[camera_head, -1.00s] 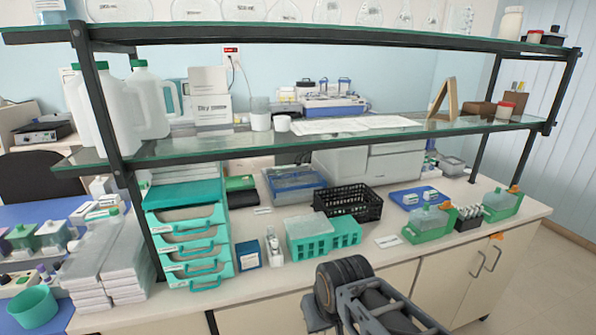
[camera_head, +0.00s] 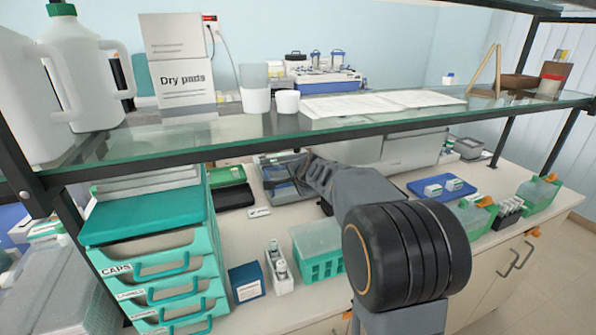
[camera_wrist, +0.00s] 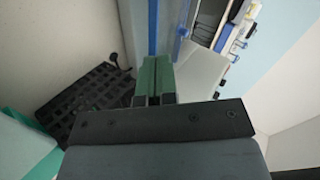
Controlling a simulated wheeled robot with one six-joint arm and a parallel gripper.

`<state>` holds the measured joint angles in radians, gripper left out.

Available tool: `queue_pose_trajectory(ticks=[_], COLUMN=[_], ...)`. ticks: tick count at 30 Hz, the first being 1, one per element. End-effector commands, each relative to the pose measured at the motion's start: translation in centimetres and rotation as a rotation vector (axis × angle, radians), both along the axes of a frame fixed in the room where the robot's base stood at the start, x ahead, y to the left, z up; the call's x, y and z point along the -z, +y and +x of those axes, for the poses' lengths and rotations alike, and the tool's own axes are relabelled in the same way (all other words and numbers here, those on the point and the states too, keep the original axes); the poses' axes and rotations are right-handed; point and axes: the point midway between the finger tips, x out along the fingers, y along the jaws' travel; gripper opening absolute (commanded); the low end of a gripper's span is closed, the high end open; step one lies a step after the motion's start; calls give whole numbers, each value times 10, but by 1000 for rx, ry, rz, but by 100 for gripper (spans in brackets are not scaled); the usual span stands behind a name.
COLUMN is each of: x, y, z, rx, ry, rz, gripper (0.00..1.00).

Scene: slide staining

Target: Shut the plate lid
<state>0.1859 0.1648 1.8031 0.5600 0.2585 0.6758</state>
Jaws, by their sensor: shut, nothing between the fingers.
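The plate box (camera_head: 278,188), blue with a grey interior, stands on the bench under the glass shelf in the head view, partly hidden by my arm. I cannot clearly tell its lid there. In the wrist view a blue strip (camera_wrist: 154,28) runs upward just beyond my fingertips; it looks like an edge of the box or its lid, and I cannot tell whether they touch. My gripper (camera_wrist: 157,68) has green fingers pressed together with nothing between them. In the head view it reaches over the bench beside the box, its fingertips hard to make out.
The black basket (camera_wrist: 85,102) is left of my gripper in the wrist view. The glass shelf (camera_head: 230,133) overhangs the bench. Teal drawers (camera_head: 150,255), a green rack (camera_head: 316,262) and a blue mat (camera_head: 425,188) stand around. A large pale device (camera_head: 390,150) is behind my arm.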

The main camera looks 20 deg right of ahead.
Motion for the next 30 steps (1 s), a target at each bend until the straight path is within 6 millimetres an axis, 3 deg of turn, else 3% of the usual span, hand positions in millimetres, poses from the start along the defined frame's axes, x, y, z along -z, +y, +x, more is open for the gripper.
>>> queue_pose_trajectory(ticks=[3, 9, 26, 30], x=[13, 20, 63, 57], y=[-29, -53, -68, -70], z=[34, 60, 146, 162], rx=[149, 265, 274, 272], ry=[-73, -138, -142, -142], rz=[110, 199, 206, 206], gripper=[0, 0, 0, 0])
